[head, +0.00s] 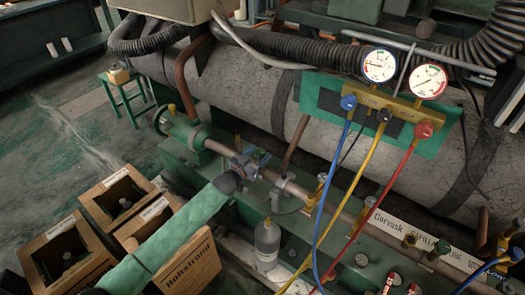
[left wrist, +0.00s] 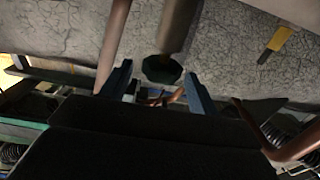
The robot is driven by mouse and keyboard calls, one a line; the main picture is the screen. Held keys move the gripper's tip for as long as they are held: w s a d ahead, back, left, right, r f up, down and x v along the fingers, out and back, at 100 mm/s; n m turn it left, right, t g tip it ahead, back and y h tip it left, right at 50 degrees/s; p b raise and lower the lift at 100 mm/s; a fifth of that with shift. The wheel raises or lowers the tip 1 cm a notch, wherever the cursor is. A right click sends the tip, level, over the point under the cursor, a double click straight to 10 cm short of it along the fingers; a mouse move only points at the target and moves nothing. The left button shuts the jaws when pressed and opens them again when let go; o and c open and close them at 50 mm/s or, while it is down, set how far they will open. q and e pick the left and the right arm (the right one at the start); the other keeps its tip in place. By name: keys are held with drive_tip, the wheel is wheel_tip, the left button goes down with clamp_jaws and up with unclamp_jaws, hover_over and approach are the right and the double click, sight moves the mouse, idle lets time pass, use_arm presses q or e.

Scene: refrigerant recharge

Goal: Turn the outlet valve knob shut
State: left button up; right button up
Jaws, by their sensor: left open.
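In the left wrist view, a dark green faceted knob (left wrist: 162,70) sits at the end of a grey cylindrical stem. The blue fingers of my left gripper (left wrist: 158,80) stand open on either side of it, and no grip on it shows. I cannot tell how far the knob lies beyond the fingertips. In the head view, my left gripper (head: 254,160) is at the copper pipe run above the green base. The knob cannot be made out clearly there, and the gripper and wrist cover part of that spot. My right gripper is out of view.
A gauge manifold (head: 385,103) with blue, yellow and red hoses hangs at the right. A bottle (head: 267,243) stands below the pipe. Wooden crates (head: 190,262) are at lower left. A large grey cylinder (head: 260,95) lies behind the pipes.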

sight(257, 155)
use_arm(q)
drive_tip(key=v, duration=0.3)
drive_tip(key=shift+s, duration=0.2)
drive_tip(key=shift+s+a, duration=0.25)
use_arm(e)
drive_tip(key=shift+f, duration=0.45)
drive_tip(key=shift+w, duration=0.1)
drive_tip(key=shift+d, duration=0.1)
